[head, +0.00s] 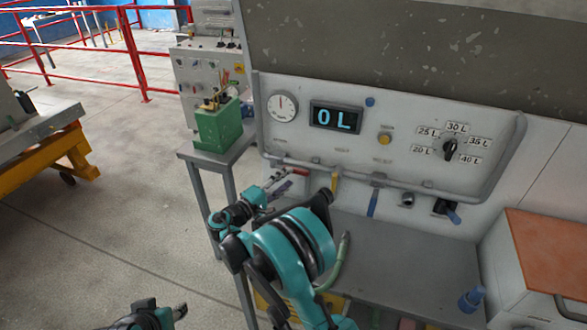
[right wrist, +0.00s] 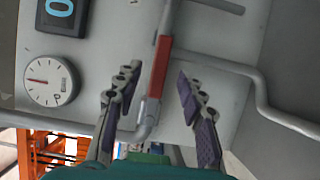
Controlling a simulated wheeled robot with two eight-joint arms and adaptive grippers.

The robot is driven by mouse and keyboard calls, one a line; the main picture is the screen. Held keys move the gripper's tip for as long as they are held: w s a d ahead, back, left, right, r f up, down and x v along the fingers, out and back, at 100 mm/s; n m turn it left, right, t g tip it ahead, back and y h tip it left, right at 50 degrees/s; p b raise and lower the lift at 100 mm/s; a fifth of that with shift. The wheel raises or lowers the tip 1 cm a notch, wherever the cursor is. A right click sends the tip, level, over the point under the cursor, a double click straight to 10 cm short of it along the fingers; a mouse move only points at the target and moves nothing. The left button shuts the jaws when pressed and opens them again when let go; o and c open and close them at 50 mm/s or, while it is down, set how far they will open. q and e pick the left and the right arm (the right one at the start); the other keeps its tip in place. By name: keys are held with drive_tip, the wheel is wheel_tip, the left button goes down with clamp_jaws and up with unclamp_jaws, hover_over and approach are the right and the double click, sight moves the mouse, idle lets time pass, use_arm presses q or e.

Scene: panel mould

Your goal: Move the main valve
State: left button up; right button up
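A valve lever with a red handle (head: 294,171) sits at the left end of the pipe along the panel's lower edge. I cannot read a label naming it the main valve. In the right wrist view the red handle (right wrist: 161,62) points up the picture between the fingers of my right gripper (right wrist: 156,88). The fingers are spread, with a gap on each side of the handle. In the head view my right gripper (head: 287,181) is close to the lever. My left gripper (head: 178,312) is at the bottom edge, away from the panel; its opening is unclear.
The panel carries a gauge (head: 282,107), a display reading 0 L (head: 336,118) and a selector knob (head: 450,147). A yellow handle (head: 335,181) and a blue handle (head: 373,203) hang right of the red one. A green box (head: 217,128) stands left.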

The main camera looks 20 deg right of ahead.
sight(296, 172)
drive_tip(key=b+x, duration=0.1)
drive_tip(key=x, duration=0.5)
clamp_jaws()
